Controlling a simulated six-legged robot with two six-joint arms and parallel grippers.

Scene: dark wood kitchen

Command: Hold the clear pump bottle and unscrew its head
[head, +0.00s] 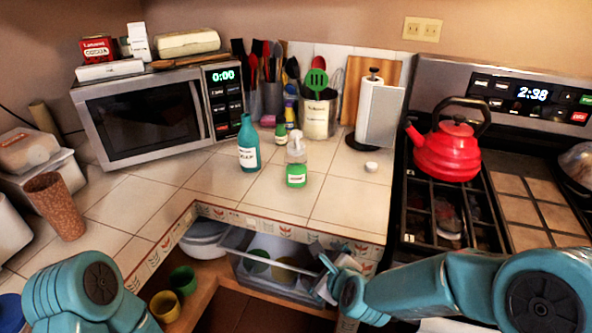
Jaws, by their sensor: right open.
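The clear pump bottle (297,163) stands upright on the tiled counter, near the inner corner. It has a pale pump head, a clear upper body and a green lower part with a white label. My right gripper (322,277) is open and empty, low in front of the counter's front edge, below and slightly right of the bottle and well apart from it. My left arm (85,290) shows at the lower left, but its gripper is not in view.
A teal bottle (248,145) stands just left of the pump bottle. A small white lid (371,167) and a paper towel holder (381,112) are to the right. A red kettle (447,150) sits on the stove. Open shelves lie below the counter.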

